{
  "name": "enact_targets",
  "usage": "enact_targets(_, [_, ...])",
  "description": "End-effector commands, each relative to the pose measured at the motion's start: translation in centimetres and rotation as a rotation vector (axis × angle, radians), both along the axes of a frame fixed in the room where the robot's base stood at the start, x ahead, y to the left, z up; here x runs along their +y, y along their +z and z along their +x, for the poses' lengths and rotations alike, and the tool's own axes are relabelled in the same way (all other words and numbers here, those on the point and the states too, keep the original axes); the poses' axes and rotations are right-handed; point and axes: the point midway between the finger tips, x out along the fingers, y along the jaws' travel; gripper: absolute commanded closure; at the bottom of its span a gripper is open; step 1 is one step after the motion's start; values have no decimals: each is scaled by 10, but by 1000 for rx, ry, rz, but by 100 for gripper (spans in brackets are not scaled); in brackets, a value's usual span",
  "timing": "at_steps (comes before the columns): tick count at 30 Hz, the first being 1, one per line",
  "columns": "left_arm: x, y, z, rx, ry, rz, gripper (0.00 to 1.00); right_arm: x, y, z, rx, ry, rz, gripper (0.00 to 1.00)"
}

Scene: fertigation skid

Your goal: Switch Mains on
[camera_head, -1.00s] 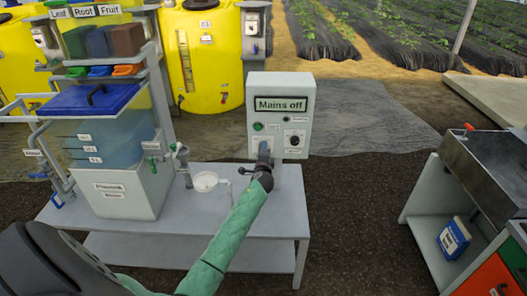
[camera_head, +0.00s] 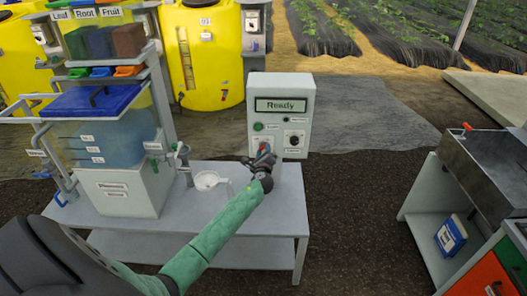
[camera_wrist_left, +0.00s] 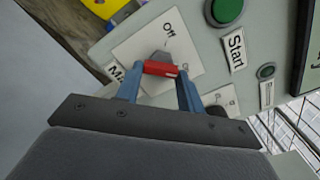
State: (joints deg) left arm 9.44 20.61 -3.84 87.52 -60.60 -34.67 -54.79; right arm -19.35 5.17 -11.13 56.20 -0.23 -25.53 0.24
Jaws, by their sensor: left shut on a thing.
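The control box (camera_head: 293,91) stands at the back right of the bench, and its display (camera_head: 284,105) reads "Ready". The mains switch (camera_head: 264,146) is low on the left of its front panel, with its red handle (camera_wrist_left: 160,69) showing in the left wrist view. My left gripper (camera_head: 263,160) is at this switch. In the left wrist view its two blue fingers (camera_wrist_left: 160,82) are shut on the red handle, one on each side. The plate behind the handle shows "Off"; the other label is partly hidden. My right gripper is not in view.
A green Start button (camera_wrist_left: 229,10) and a dark selector knob (camera_head: 294,139) sit near the switch on the panel. A clear tank (camera_head: 120,190) and a white round dish (camera_head: 206,181) are on the bench (camera_head: 245,215). A sink unit (camera_head: 487,165) stands at right.

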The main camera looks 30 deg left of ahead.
Motion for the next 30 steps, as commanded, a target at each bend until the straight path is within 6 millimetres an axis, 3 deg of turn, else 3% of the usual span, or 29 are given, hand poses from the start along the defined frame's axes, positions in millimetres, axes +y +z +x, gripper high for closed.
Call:
enact_targets(16, [-1, -2, 0, 14, -1, 18, 85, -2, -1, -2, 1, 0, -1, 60])
enact_targets(17, [-1, -2, 0, 14, -1, 18, 56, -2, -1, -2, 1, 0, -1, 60])
enact_targets(19, [-1, -2, 0, 13, -1, 18, 42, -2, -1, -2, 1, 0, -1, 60])
enact_targets(30, [-2, -2, -3, 12, -1, 18, 40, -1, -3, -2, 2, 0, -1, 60])
